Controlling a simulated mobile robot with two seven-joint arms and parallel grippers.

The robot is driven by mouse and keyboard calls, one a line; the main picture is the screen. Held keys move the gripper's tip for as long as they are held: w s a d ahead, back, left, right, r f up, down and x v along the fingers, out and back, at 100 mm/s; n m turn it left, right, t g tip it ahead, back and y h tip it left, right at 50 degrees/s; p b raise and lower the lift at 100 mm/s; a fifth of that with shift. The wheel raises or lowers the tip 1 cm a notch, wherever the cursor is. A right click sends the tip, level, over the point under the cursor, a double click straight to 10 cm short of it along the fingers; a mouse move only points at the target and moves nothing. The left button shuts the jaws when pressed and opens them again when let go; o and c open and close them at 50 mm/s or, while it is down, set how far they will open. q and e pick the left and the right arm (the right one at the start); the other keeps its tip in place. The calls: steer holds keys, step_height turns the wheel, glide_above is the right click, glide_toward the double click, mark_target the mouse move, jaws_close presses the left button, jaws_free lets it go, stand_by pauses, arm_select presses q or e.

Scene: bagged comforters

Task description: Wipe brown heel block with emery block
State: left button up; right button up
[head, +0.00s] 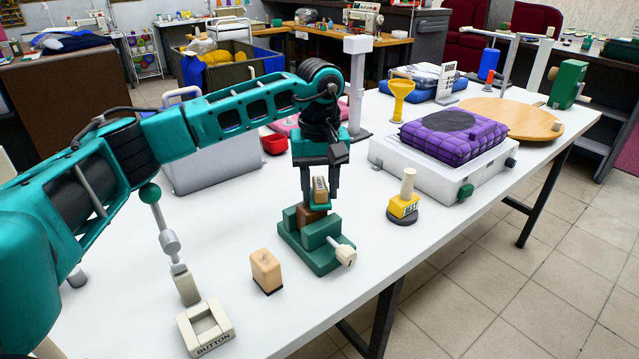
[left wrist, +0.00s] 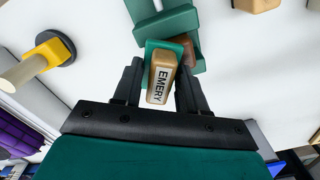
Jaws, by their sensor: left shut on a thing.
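My left gripper (head: 320,190) points down, shut on the emery block (left wrist: 162,78), a tan block with a teal part and a label reading EMERY. The emery block also shows in the head view (head: 320,186). The brown heel block (head: 309,216) sits in a green vise (head: 316,251) on the white table, directly below the emery block. In the left wrist view the heel block (left wrist: 187,53) is partly hidden behind the emery block. I cannot tell whether the two touch. My right gripper is not in view.
A tan block (head: 266,271) and a BUTTON-labelled holder (head: 206,326) stand left of the vise. A yellow-and-black stamp-like tool (head: 403,204) and a white box (head: 428,170) under a purple bagged comforter (head: 455,136) are to the right. The table (head: 345,305) is clear in front of the vise.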

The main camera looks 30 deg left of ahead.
mark_target(304, 209)
arm_select(q)
steer(key=shift+s, duration=0.1)
steer(key=shift+s+a, duration=0.35)
steer(key=shift+s, duration=0.35)
steer(key=shift+s+a, duration=0.3)
steer(key=shift+s, duration=0.4)
steer(key=shift+w+d+f, duration=0.1)
steer(key=shift+w+d, duration=0.2)
steer(key=shift+w, duration=0.4)
steer(key=shift+w+d+f, duration=0.1)
steer(key=shift+w+d, duration=0.2)
steer(key=shift+w, duration=0.35)
steer(key=shift+s+a, duration=0.35)
steer(key=shift+s, duration=0.45)
steer(key=shift+s+a, duration=0.35)
steer(key=shift+s, duration=0.4)
